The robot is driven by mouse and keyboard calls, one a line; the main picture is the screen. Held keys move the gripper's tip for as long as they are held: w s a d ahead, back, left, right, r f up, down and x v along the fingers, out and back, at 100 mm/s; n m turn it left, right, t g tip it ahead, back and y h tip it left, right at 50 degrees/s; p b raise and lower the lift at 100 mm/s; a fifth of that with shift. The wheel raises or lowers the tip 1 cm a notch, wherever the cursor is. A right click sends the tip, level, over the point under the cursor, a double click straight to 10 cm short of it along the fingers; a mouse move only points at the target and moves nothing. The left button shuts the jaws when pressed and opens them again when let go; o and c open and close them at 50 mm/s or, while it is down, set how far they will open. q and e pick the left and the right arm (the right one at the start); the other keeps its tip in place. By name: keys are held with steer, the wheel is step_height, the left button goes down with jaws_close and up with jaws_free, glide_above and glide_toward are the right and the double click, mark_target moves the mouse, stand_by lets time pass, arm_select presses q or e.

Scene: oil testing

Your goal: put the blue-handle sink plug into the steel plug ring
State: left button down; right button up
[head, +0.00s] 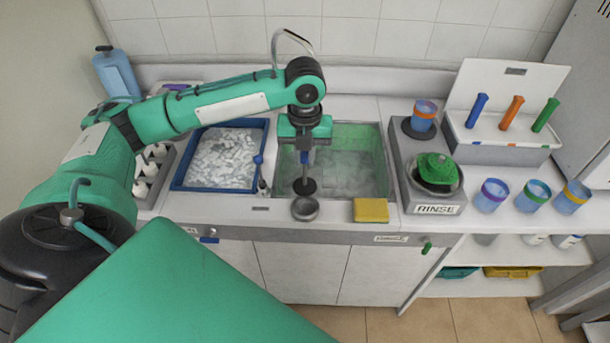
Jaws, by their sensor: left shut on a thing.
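My left gripper (304,148) is shut on the blue handle of the sink plug (304,185). The plug hangs upright below the gripper, its dark disc downward, over the front part of the sink (350,160). The steel plug ring (305,209) is on the counter's front rim, just below the plug in the picture. The disc and the ring look apart, but the height between them is hard to tell. The fingers partly hide the handle. My right gripper is not in view.
A yellow sponge (371,210) lies right of the ring. A slim blue-topped tool (261,172) stands left of the sink, beside a blue tray (180,187) of pale pieces.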

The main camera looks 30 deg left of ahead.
mark_target(305, 184)
arm_select(q)
step_height(305, 184, down, 4)
steer(key=shift+r, duration=0.25)
steer(key=shift+f+p, duration=0.65)
steer(key=shift+f, duration=1.55)
steer(key=c, duration=1.4)
jaws_free()
steer(key=shift+f, duration=0.1)
steer(key=shift+r, duration=0.2)
step_height(305, 184, up, 10)
steer(key=b, duration=0.3)
steer(key=shift+r, duration=0.95)
